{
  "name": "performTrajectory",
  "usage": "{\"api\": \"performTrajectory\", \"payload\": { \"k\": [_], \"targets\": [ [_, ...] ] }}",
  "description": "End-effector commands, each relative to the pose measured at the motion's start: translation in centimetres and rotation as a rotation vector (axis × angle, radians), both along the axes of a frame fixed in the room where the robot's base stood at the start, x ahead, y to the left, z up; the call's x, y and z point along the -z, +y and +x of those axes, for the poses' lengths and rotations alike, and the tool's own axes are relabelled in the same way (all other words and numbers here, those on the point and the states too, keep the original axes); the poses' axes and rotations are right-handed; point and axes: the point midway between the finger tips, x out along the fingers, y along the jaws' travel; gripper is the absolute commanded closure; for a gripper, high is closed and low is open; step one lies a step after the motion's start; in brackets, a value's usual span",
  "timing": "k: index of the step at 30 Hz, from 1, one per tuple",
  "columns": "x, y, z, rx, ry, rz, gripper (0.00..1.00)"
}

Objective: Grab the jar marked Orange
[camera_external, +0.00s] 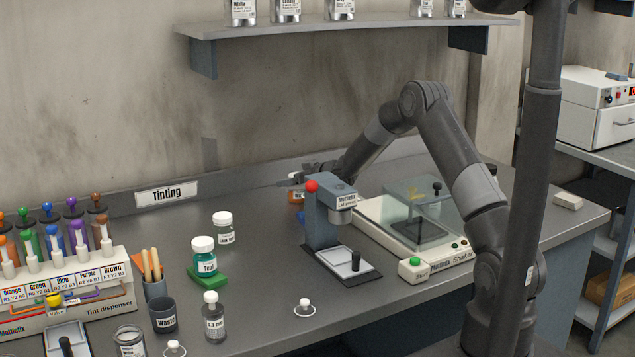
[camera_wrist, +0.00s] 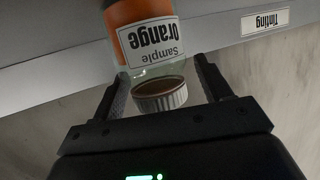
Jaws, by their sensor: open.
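The jar marked Orange (camera_wrist: 150,40) appears upside down in the wrist view, with an orange band, a "Sample Orange" label and a white ribbed lid (camera_wrist: 160,94). My gripper (camera_wrist: 160,72) is open, with one finger on each side of the jar's lid end. I cannot tell whether either finger touches it. In the external view my gripper (camera_external: 288,181) is behind the lid press, just above an orange-labelled jar (camera_external: 296,197) that the press partly hides. A bit of blue (camera_external: 300,216) shows below that jar.
The grey lid press (camera_external: 325,220) with a red knob stands in front of the jar. The Mottletix shaker (camera_external: 455,257) is to its right. A Teal jar (camera_external: 204,262) on a green block and a white-lidded jar (camera_external: 223,236) stand left. The wall shelf (camera_external: 350,27) hangs above.

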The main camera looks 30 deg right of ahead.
Motion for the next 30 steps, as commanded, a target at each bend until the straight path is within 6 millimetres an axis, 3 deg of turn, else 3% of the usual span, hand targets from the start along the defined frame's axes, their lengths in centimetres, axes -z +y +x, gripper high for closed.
{"api": "performTrajectory", "payload": {
  "k": [10,30],
  "targets": [
    [0.28,0.19,0.65,0.001,0.001,-0.001,0.29],
    [0.21,0.21,0.64,0.001,0.0,0.0,0.81]
  ]
}}
